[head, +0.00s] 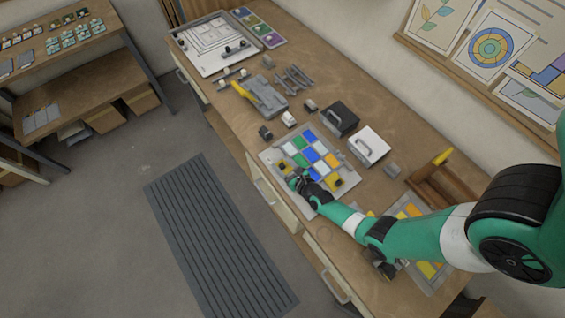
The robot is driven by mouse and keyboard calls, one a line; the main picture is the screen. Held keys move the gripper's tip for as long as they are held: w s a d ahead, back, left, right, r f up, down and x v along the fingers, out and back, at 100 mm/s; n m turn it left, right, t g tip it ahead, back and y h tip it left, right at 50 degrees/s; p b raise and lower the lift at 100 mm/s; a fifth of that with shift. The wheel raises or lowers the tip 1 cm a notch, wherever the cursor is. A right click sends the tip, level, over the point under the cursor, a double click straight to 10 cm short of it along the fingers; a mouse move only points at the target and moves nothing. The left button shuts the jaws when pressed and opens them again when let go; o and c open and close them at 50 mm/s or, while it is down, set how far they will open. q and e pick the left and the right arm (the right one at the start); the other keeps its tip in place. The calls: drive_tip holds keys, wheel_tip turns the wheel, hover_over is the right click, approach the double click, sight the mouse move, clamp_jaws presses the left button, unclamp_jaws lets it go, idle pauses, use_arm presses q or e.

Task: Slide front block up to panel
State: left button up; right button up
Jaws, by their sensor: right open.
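The panel of coloured glass panes (313,147), blue, white, green and yellow, lies in a grey tray (349,171) on the bench. My right gripper (294,181) is open at the tray's near left edge, low over or touching it; its wrist hides part of that corner. A small yellow-and-dark block (283,167) sits beside the fingers, and a similar one (337,182) sits at the tray's near right. I cannot tell which is the front block, or whether the fingers touch one. My left gripper is not in view.
A black handled box (339,119) and a white handled box (369,146) stand behind the tray. Small blocks (265,132) lie to its left. A wooden rack (438,184) stands at right. A second coloured panel (428,270) lies partly under my arm.

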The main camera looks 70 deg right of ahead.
drive_tip(key=p+v, duration=0.4)
drive_tip(key=v, duration=0.6)
drive_tip(key=shift+s+a+r, duration=0.35)
drive_tip(key=shift+s+a, duration=0.05)
drive_tip(key=shift+s, duration=0.2)
